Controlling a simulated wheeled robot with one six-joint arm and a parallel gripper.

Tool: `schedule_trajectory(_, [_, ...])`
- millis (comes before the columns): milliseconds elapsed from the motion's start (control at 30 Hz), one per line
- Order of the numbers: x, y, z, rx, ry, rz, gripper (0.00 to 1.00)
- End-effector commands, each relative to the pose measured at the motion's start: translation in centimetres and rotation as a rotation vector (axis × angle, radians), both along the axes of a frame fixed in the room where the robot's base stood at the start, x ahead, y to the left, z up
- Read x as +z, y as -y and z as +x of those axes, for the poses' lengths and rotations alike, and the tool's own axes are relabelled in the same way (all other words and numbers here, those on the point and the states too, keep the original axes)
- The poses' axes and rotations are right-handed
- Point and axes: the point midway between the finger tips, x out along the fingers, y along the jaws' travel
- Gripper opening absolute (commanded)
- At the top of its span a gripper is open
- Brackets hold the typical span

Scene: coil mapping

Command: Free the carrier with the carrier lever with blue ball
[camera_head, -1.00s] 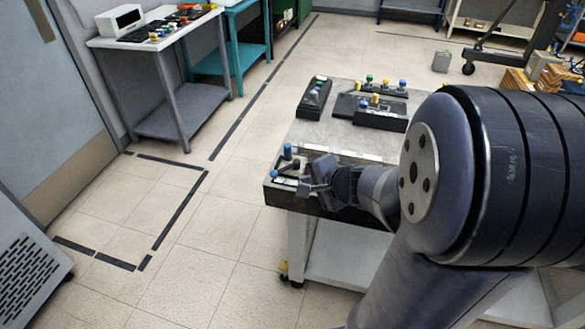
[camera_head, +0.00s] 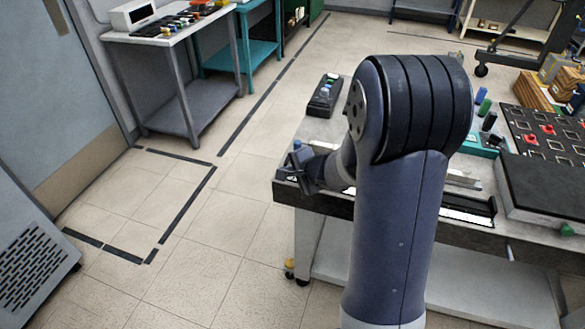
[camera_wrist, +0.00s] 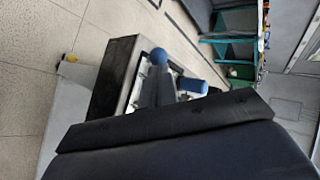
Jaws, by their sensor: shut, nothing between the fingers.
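In the wrist view a blue ball (camera_wrist: 159,56) shows at the end of the dark fingers, above a dark box-like unit (camera_wrist: 119,68) at the table corner. A blue cylindrical knob (camera_wrist: 193,86) lies to its right. The lever's stem is hidden behind my gripper (camera_wrist: 158,78), which is shut with nothing held. Whether it touches the ball I cannot tell. In the head view my gripper (camera_head: 298,168) is at the table's near left corner, with a small blue part (camera_head: 297,145) just above it; which knob that is I cannot tell.
A black control box (camera_head: 325,95) sits at the table's far left. To the right are a panel with red buttons (camera_head: 548,130) and a large dark box (camera_head: 545,185). My arm hides the table's middle. The floor left of the table is clear.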

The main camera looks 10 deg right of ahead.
Motion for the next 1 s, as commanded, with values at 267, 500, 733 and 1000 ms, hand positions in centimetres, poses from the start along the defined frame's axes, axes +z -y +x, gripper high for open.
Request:
schedule_trajectory(267, [-0.1,-0.1,0.1,0.000,0.000,0.000,0.00])
schedule_trajectory(500, [-0.5,-0.3,0.5,-0.017,0.001,-0.002,0.00])
schedule_trajectory(733, [-0.7,-0.8,1.5,-0.075,0.002,-0.001,0.00])
schedule_trajectory(1000, [-0.2,-1.0,1.8,-0.076,0.000,0.000,0.00])
